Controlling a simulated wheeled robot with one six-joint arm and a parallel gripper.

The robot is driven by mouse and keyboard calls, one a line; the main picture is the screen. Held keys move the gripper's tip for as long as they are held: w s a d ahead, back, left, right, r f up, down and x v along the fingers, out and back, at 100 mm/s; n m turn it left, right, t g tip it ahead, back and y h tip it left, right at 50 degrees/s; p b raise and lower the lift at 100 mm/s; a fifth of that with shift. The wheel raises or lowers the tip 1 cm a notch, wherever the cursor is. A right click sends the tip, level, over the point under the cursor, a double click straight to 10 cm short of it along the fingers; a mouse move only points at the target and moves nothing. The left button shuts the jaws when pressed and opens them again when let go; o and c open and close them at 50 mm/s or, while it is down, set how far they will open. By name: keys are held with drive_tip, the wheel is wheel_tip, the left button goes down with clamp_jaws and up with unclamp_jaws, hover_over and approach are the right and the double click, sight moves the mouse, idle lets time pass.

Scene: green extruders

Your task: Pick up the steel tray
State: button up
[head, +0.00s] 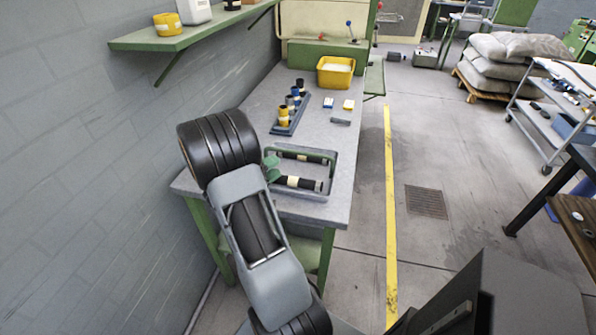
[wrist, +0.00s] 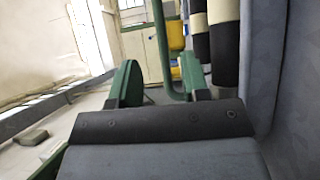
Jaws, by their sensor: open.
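A grey tray (head: 326,193) with green bars lies near the front end of the grey workbench, and I take it to be the steel tray. It holds dark rollers (head: 298,182) with cream bands. My gripper (head: 271,167), with green fingers, is at the tray's left side. In the wrist view my gripper (wrist: 160,88) is open, its two fingers apart. A green bar (wrist: 163,45) of the tray runs down near the right finger; whether it lies between the fingers I cannot tell. The tray's grey wall (wrist: 262,60) fills the right side there. My arm hides part of the bench.
A blue-grey holder (head: 284,127) with several small bottles stands behind the tray. A yellow bin (head: 336,71) is farther back. Small boxes (head: 348,105) and a grey block (head: 341,118) lie at right.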

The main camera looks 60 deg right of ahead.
sight(297, 153)
drive_tip(key=x, duration=1)
drive_tip(key=shift+d, duration=0.35)
clamp_jaws()
drive_tip(key=shift+w+r, duration=0.1)
idle(1.0)
